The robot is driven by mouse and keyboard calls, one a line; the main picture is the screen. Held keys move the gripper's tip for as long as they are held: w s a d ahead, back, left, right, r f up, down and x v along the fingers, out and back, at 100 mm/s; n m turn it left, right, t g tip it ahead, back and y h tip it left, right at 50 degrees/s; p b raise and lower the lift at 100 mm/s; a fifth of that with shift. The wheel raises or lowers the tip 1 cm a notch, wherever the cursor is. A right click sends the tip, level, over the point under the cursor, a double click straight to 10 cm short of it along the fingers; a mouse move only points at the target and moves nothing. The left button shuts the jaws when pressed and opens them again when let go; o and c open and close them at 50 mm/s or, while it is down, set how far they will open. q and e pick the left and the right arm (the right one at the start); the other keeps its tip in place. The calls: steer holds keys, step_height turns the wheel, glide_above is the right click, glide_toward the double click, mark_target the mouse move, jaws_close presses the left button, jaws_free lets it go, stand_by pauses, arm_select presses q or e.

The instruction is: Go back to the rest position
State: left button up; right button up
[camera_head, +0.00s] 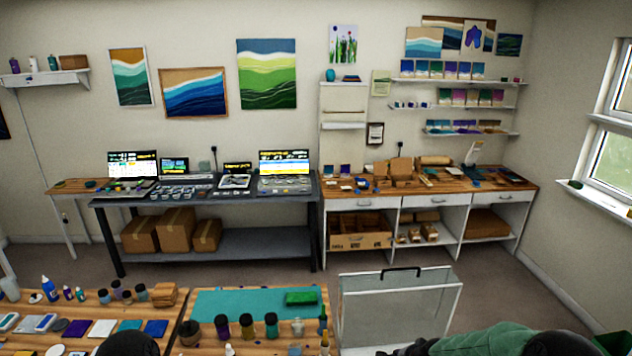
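Neither of my grippers shows clearly in the head view. A dark rounded shape (128,344) at the bottom left edge and another dark rounded shape (556,344) at the bottom right edge may be parts of my arms. Both are cut off by the frame. A green, cloth-like shape (480,341) lies beside the right dark shape, with a small dark piece (408,349) at its left end. I cannot tell what these are. No held object is visible.
Near wooden tables (172,309) carry bottles, jars and a teal mat (222,302) with a green block (301,298). A clear-sided case (395,305) with a black handle stands right of them. Open floor (290,270) separates these from the back benches (440,190).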

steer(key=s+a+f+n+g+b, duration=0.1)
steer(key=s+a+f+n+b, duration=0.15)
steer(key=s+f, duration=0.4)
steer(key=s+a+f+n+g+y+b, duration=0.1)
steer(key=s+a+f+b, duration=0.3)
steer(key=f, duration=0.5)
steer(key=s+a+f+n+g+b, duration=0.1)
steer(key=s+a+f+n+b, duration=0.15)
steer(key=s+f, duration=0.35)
arm_select(q)
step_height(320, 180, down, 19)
steer(key=b, duration=0.9)
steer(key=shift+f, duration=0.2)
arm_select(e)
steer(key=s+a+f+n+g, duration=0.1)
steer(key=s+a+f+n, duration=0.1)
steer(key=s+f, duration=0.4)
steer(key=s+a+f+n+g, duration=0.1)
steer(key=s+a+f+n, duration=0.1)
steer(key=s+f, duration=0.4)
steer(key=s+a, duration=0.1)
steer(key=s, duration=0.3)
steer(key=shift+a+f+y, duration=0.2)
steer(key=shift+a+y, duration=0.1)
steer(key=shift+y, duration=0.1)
